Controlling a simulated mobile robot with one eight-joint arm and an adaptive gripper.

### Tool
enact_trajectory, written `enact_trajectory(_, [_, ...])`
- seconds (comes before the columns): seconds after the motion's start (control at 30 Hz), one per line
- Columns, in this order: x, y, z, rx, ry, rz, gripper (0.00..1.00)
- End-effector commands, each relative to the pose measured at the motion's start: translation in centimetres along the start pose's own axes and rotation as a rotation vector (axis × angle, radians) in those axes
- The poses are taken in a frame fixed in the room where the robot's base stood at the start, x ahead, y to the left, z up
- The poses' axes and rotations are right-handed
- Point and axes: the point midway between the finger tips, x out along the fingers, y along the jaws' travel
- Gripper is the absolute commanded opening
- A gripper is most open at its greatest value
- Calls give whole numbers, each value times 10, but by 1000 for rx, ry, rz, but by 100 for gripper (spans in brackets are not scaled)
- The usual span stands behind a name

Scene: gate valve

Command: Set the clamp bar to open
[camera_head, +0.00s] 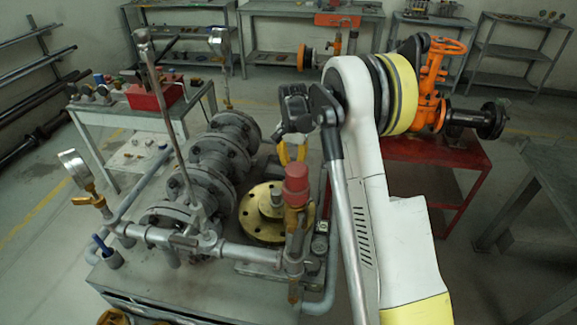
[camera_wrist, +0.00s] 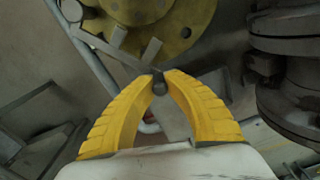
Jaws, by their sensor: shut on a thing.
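The clamp bar (camera_wrist: 110,52) is a thin grey bar in the wrist view. It runs from the upper left to my fingertips, across the edge of a round yellow flange. My gripper (camera_wrist: 158,80) has its two yellow fingers closed together on the bar's near end, where a small dark round piece shows between them. In the head view my gripper (camera_head: 291,153) is partly hidden by my own arm, above and behind the yellow flange (camera_head: 258,232). I cannot make out the clamp bar clearly in the head view.
A red-capped valve (camera_head: 296,185) stands in front of the yellow flange. Grey flanged pipework (camera_head: 205,170) lies to the left, with a tall upright lever (camera_head: 165,100) and a pressure gauge (camera_head: 75,165). An orange valve (camera_head: 430,90) sits on a red stand behind my arm.

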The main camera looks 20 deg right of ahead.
Motion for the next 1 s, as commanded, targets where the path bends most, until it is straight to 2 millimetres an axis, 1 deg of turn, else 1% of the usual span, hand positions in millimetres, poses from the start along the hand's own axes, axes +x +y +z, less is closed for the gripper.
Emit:
enact_trajectory(0.4, [1,2,0,-1,-1,2,0])
enact_trajectory(0.43, [0,2,0,-1,-2,2,19])
enact_trajectory(0.5, [0,2,0,-1,-1,2,39])
enact_trajectory(0.83, [-2,1,0,-1,-1,1,39])
enact_trajectory(0.93, [-12,1,0,-1,-1,1,39])
enact_trajectory(1.0, [-24,1,0,-1,-1,1,39])
